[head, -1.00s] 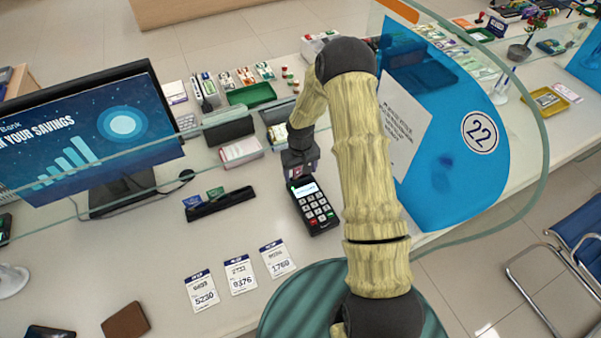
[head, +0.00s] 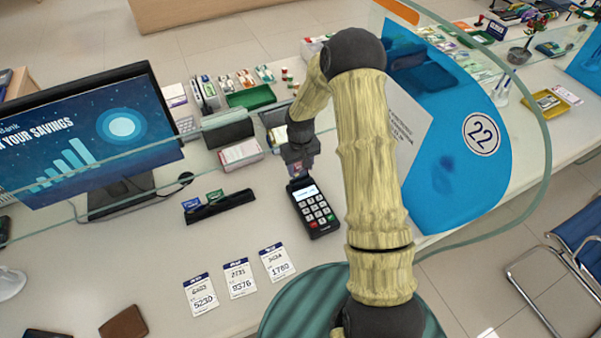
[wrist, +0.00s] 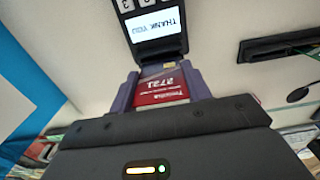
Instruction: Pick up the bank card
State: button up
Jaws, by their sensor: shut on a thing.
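A red bank card (wrist: 160,88) with white print and a paler end strip sits between the two purple fingers of my gripper (wrist: 160,92) in the wrist view. My gripper is shut on it. In the head view my gripper (head: 297,172) is just above the far end of a black card terminal (head: 314,208), with a small reddish patch of the card showing. The terminal screen (wrist: 158,27) reads "THANK YOU" in the wrist view. The card's far edge is close to the terminal; I cannot tell whether they touch.
A black holder (head: 222,207) with blue and green cards lies left of the terminal. Several numbered tickets (head: 239,279) lie in front. A monitor (head: 90,135) stands at left, and a glass screen with a blue panel (head: 455,150) at right. A brown wallet (head: 124,323) lies near the front.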

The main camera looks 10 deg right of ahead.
notch_tip(320, 180, up, 6)
jog(key=shift+r+b, duration=0.25)
jog(key=shift+b, duration=0.3)
jog(key=shift+r, duration=0.1)
jog(key=shift+r+p, duration=1.85)
jog(key=shift+r, duration=0.35)
notch_tip(320, 180, down, 9)
jog(key=s+m, duration=0.2)
jog(key=shift+s, duration=0.25)
jog(key=shift+w+d+f, duration=0.1)
